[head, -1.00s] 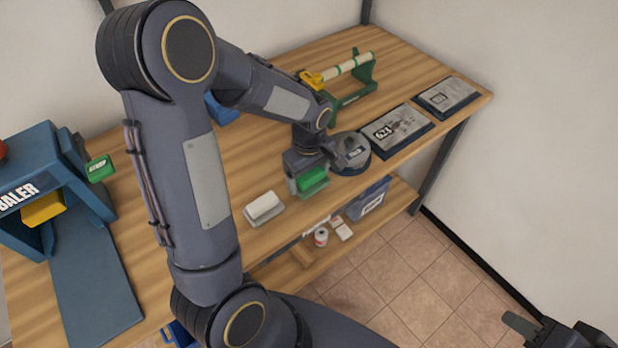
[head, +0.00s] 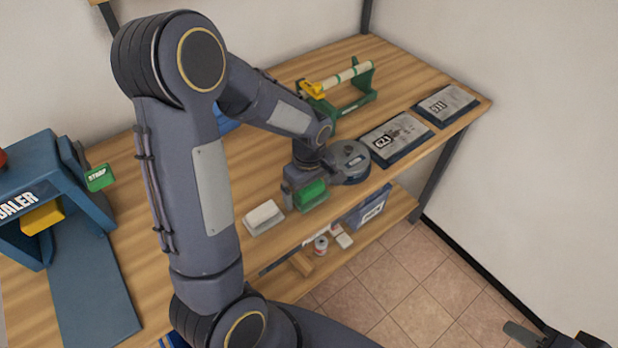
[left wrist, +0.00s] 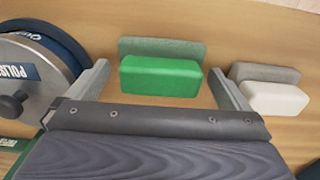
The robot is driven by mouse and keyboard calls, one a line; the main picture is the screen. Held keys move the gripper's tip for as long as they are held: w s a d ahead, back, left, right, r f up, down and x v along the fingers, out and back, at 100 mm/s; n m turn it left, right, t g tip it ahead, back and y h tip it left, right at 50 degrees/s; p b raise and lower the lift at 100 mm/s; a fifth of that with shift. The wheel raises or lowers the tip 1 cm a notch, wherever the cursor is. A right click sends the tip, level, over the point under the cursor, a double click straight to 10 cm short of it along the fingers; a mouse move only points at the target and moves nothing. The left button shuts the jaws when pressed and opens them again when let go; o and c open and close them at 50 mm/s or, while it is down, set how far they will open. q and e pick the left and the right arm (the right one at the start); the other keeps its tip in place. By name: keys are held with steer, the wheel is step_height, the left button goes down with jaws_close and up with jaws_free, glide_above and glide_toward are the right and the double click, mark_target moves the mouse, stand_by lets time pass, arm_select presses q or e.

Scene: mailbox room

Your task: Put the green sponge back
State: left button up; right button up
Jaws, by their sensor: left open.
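The green sponge (head: 311,194) is at the front edge of the wooden bench, on a grey-green base. In the left wrist view the sponge (left wrist: 160,76) lies in front of its base (left wrist: 160,47). My left gripper (head: 304,190) is open above the bench with the sponge between its fingers. In the left wrist view a gap shows between the sponge and each fingertip of that gripper (left wrist: 160,85). Part of my right gripper (head: 525,335) shows at the lower right, cut off by the picture edge.
A white block on a grey base (head: 263,217) stands left of the sponge. A round polish tin (head: 349,163) stands close on the right. Behind are a green stand (head: 345,98) and two plates; the baler (head: 40,190) is at left. The shelf below holds boxes.

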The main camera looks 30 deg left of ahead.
arm_select(q)
step_height(320, 180, up, 12)
steer(key=s+d+r+m+t+h, duration=0.2)
steer(key=s+m, duration=0.4)
steer(key=s, duration=0.2)
steer(key=s+d+r+m+t+h, duration=0.1)
steer(key=s+d+m+t, duration=0.1)
steer(key=s+m, duration=0.4)
steer(key=s+t, duration=0.1)
steer(key=s, duration=0.2)
steer(key=shift+d+r+t+h, duration=0.3)
steer(key=shift+d+r+h, duration=0.05)
steer(key=shift+r+h, duration=0.05)
